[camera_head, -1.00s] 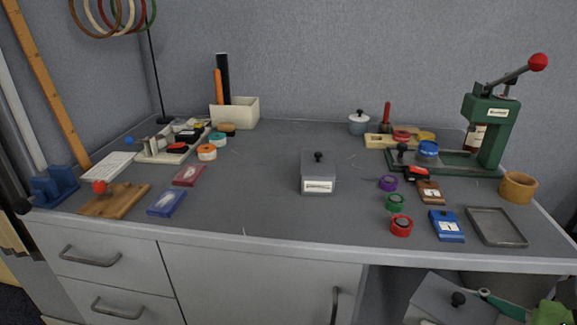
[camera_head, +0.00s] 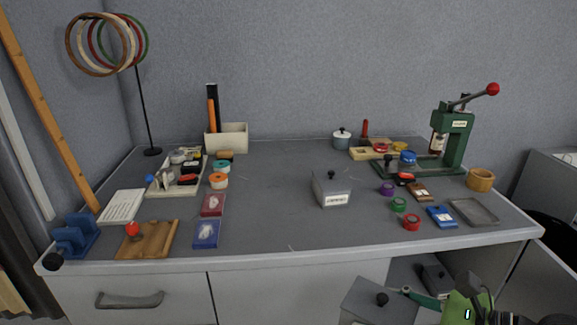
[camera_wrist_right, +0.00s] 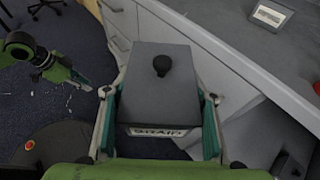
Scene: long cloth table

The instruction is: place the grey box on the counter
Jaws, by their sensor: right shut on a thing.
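A grey box with a black knob (camera_head: 372,308) is held by my right gripper at the bottom of the head view, in front of the counter and below its top. In the right wrist view my right gripper (camera_wrist_right: 160,95) is shut with its teal fingers on both sides of the box (camera_wrist_right: 160,100), whose front has a white label. The counter (camera_head: 270,235) has a grey top. My left arm's gripper (camera_wrist_right: 75,77) seems to show at the left of the wrist view; its jaws are unclear. It is not visible in the head view.
A similar grey knobbed box (camera_head: 332,190) stands mid-counter. Another grey box (camera_head: 437,279) sits in the open space under the counter's right side. Red and blue packs (camera_head: 207,234) lie left; rolls, a tray (camera_head: 474,211) and a green press (camera_head: 452,140) stand right. The front-middle top is clear.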

